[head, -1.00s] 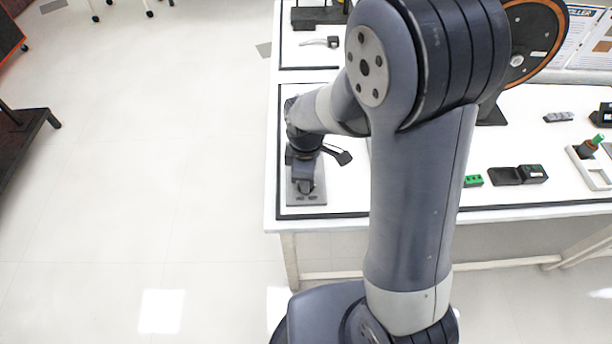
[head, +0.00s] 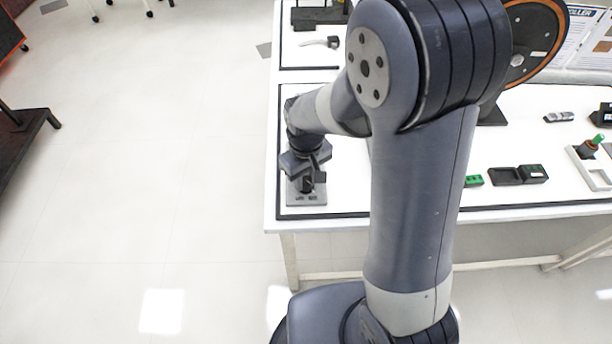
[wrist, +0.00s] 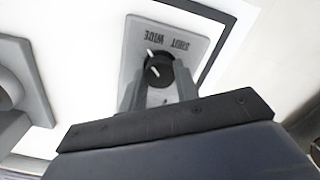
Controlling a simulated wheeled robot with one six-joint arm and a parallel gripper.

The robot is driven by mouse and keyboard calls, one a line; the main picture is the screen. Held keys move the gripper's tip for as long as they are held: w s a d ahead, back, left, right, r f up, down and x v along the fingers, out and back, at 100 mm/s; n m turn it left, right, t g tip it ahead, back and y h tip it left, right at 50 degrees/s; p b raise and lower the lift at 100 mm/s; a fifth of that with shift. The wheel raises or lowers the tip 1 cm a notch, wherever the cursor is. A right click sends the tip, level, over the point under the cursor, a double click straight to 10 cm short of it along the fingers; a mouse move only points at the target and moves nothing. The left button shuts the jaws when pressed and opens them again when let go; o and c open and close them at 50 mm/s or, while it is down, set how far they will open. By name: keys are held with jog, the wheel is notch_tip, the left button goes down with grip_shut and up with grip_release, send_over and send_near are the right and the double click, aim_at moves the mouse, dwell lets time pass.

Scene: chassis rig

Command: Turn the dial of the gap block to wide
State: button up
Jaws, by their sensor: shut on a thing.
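The gap block (wrist: 197,44) is a grey plate on the white table, printed WIDE and SHUT, upside down in the wrist view. In the head view its front end (head: 307,199) shows below my wrist. Its round black dial (wrist: 158,68) has white marks, which seem to lie toward the WIDE side; the exact setting is hard to tell. My gripper (wrist: 160,82) is shut on the dial, one finger on each side. In the head view my gripper (head: 306,184) is small and partly hidden by my wrist.
Another grey fixture (wrist: 38,95) stands left of the block in the wrist view. The table's dark border (head: 340,214) runs close in front of the block. Green (head: 473,181) and black items (head: 505,176) lie further right. My arm hides the table's middle.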

aim_at(306, 181)
jog(key=shift+m, duration=0.5)
jog(key=o, duration=1)
notch_tip(306, 181, up, 11)
jog(key=shift+f+p, duration=0.1)
jog(key=shift+p, duration=0.35)
notch_tip(306, 181, down, 11)
jog(key=shift+r+b, duration=0.1)
jog(key=shift+b, duration=0.4)
jog(key=shift+r, duration=0.1)
